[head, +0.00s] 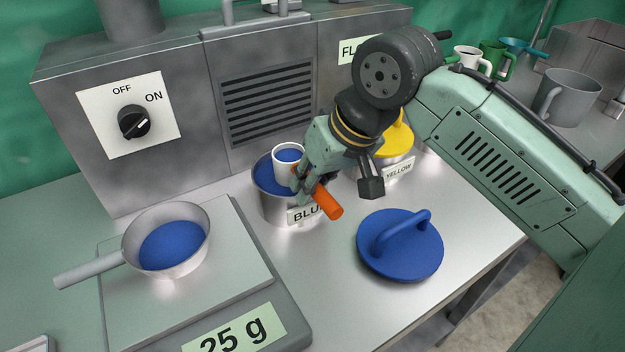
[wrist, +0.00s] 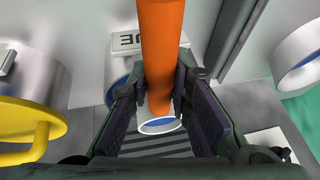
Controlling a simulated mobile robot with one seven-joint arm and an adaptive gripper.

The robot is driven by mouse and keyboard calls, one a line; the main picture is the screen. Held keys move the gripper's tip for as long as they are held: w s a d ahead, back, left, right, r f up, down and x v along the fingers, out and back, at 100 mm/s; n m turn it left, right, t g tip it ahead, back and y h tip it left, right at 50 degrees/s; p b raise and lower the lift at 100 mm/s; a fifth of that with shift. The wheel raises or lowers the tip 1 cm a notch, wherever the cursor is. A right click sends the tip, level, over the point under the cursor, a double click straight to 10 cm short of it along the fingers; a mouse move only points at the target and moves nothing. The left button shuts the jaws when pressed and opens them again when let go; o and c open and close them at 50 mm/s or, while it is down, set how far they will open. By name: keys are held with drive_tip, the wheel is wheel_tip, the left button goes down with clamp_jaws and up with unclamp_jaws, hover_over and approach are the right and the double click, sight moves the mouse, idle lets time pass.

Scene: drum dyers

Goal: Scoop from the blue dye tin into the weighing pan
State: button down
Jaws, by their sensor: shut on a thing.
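The blue dye tin (head: 268,198) stands open on the steel bench with blue dye inside and a BLUE label on its front. My gripper (head: 303,186) is at the tin's right rim, shut on the orange handle (head: 326,201) of a scoop. The scoop's white cup (head: 287,163) is over the tin's mouth and holds blue dye. The handle (wrist: 162,45) also shows in the wrist view, between the fingers. The weighing pan (head: 205,222) sits on the scale (head: 265,270) at left, with blue dye in it. The scale's display (head: 236,335) reads 25 g.
The blue lid (head: 400,262) lies on the bench to the right of the tin. A yellow-lidded tin (head: 393,160) stands behind my gripper. A steel cabinet with an OFF/ON knob (head: 134,122) stands along the back. Mugs (head: 495,60) are at the far right.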

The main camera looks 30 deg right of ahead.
drive_tip(key=shift+a+r+p, duration=0.1)
drive_tip(key=shift+r+p, duration=0.35)
drive_tip(key=shift+p, duration=0.25)
wheel_tip(320, 180, up, 3)
drive_tip(key=shift+r+p, duration=0.1)
drive_tip(key=shift+p, duration=1.15)
drive_tip(key=shift+r, duration=1.1)
